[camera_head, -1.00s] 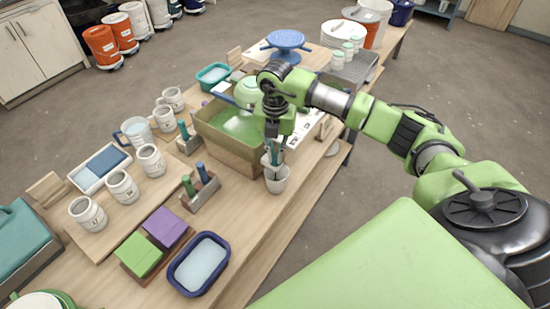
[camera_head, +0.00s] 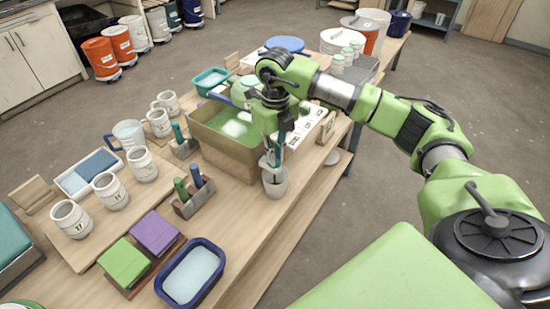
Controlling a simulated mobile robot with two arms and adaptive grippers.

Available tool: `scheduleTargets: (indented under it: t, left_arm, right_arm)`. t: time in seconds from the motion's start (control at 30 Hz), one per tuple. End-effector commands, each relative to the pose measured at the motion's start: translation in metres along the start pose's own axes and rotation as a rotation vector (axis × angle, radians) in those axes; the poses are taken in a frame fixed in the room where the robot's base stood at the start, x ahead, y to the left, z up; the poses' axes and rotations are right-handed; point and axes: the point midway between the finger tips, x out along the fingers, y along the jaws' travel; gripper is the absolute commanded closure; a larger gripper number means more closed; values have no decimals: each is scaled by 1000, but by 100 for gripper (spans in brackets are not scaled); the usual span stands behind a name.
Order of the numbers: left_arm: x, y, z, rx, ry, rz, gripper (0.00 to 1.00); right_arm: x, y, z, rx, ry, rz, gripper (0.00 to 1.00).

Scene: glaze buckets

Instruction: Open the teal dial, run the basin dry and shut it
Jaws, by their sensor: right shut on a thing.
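The basin (camera_head: 225,150) is an open brown tank with green liquid (camera_head: 236,128) inside, standing on the bench. My right gripper (camera_head: 272,150) points down at the basin's near right corner. It is shut on a small teal part there, which looks like the teal dial (camera_head: 279,150) but is mostly hidden by the fingers. A pale cup (camera_head: 275,184) stands directly below the gripper. I cannot tell whether liquid runs into it. My left gripper is out of view.
Several white mugs (camera_head: 111,190) stand left of the basin. A tool holder (camera_head: 194,198), green and purple blocks (camera_head: 123,262) and a blue-rimmed tub (camera_head: 190,275) are nearer. A teal tray (camera_head: 210,81) is behind. Bare bench lies right of the tub.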

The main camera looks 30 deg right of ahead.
Motion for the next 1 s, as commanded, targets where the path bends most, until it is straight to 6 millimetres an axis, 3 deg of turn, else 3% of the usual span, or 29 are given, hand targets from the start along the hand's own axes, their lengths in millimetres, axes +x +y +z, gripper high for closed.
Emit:
scheduleTargets:
  t: [0.77,0.8,0.83,1.0]
  left_arm:
    - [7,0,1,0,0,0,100]
    - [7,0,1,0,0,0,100]
    - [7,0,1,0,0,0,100]
    - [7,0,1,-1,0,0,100]
  right_arm:
    - [-2,-1,2,-101,-6,-2,100]
    - [-2,-1,2,-100,-6,-2,84]
    - [-2,-1,2,-100,-6,-2,76]
    - [-1,-1,1,-100,-3,-2,75]
